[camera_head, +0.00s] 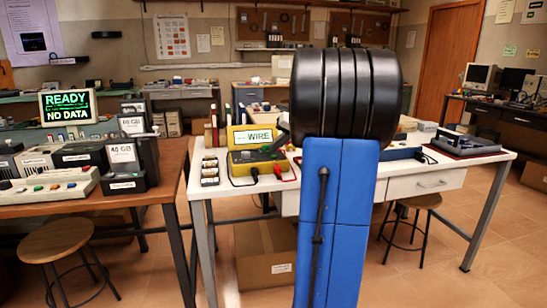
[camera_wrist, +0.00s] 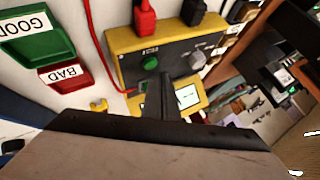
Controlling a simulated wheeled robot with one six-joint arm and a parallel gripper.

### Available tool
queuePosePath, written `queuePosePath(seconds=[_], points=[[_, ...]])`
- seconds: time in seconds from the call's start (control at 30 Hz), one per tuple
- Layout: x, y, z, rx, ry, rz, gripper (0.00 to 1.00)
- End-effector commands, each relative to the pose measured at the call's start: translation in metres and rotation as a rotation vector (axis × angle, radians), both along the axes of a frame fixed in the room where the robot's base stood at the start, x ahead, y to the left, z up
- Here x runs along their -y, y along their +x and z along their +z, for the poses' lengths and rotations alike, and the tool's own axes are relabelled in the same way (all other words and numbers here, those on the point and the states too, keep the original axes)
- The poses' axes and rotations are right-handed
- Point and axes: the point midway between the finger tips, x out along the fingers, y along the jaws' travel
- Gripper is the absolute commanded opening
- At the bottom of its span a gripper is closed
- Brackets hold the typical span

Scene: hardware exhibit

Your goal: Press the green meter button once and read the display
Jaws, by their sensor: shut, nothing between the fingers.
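The yellow meter (camera_head: 258,158) stands on the white table in the head view, its raised display (camera_head: 252,136) reading "WIRE". In the wrist view the meter (camera_wrist: 122,38) has a green button (camera_wrist: 150,62), a grey knob (camera_wrist: 197,62) and red and black plugs. The display (camera_wrist: 188,100) is partly hidden there by my fingers, and I cannot read it. My gripper (camera_wrist: 165,80) is shut and empty, its tips just beside the green button in the picture. I cannot tell whether they touch the meter. My arm hides part of the table in the head view.
A green GOOD tray (camera_wrist: 35,38) and a red BAD tray (camera_wrist: 78,76) lie beside the meter. A red lead (camera_wrist: 92,30) runs past it. Stools stand on the floor.

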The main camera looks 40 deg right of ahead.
Motion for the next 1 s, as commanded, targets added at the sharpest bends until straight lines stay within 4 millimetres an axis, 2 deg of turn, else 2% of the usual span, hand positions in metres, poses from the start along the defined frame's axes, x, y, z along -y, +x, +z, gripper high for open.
queuePosePath(seconds=[0.23, 1.0], points=[[-0.0003, -0.0001, -0.0072, 0.000, 0.002, 0.000, 0.00], [-0.0001, 0.0000, -0.0108, 0.000, 0.000, 0.000, 0.00]])
